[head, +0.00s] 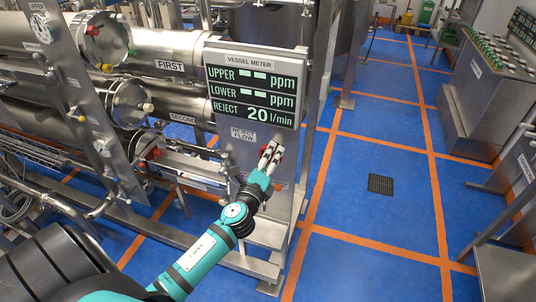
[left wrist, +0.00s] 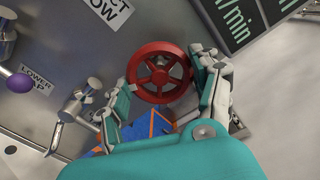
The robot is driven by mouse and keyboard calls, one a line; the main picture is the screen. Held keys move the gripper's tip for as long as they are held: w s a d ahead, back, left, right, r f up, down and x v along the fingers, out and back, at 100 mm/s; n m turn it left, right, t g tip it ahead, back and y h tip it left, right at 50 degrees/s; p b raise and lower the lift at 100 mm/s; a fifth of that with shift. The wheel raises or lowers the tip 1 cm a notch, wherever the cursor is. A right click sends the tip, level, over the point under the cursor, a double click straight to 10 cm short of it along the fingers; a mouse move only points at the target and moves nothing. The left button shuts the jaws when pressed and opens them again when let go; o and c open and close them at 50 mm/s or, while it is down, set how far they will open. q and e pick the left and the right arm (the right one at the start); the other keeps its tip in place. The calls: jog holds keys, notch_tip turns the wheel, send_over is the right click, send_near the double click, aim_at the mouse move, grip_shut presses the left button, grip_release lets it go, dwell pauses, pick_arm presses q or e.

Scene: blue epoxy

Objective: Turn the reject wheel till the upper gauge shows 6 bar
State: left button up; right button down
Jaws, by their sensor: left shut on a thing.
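The red reject wheel (left wrist: 159,76) sits on the grey panel under a partly visible flow label in the left wrist view. My left gripper (left wrist: 166,90) is shut on it, with a finger at each side of the rim. In the head view the wheel is mostly hidden behind my left gripper (head: 270,156). The upper gauge (head: 40,28) is a round white dial on the steel column at the upper left; its needle is too small to read. The vessel meter (head: 252,86) shows dashes for upper and lower, and reject 20 l/min. My right gripper is out of view.
A lower gauge (head: 102,148) is further down the column. Steel vessels and pipes fill the left side. In the left wrist view a small tap (left wrist: 75,103) and a purple knob (left wrist: 20,87) are left of the wheel. The blue floor (head: 370,150) at right is mostly clear.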

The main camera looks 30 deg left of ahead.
pick_arm(q)
jog(key=shift+r+m, duration=0.1)
jog(key=shift+m, duration=0.8)
jog(key=o, duration=1.2)
jog(key=shift+o, duration=0.2)
jog(key=shift+s, duration=0.1)
jog(key=shift+v, duration=2.95)
jog(key=v, duration=1.2)
jog(key=shift+d, duration=0.1)
